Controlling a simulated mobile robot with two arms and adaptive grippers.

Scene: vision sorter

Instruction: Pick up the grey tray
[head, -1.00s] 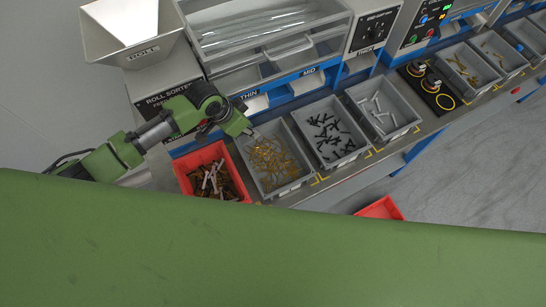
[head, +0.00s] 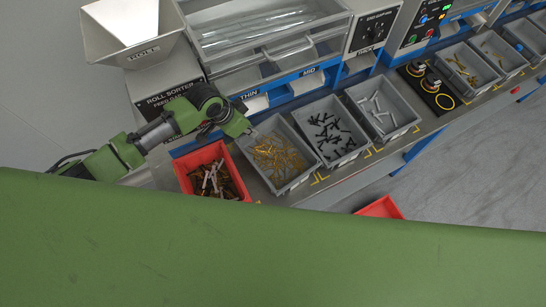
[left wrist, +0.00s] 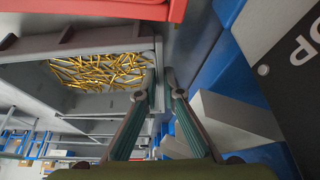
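The grey tray (head: 297,183) with brass-coloured pieces stands on the bench beside the red bin, a little askew to its neighbours. My left gripper (head: 248,131) is at its back left rim, reaching in from the left. In the left wrist view, the tray (left wrist: 25,80) fills the upper left, with golden pieces inside. My left gripper's fingers (left wrist: 158,86) straddle its wall, one inside and one outside, and look closed on it. The fingertips are small in the head view. My right gripper is not in view.
A red bin (head: 183,180) of mixed pieces is close on the left. A grey tray of black pieces (head: 360,150) and one of pale pieces (head: 412,122) stand to the right. The sorter (head: 250,80) is behind. Another red bin (head: 381,208) lies lower, beyond the bench edge.

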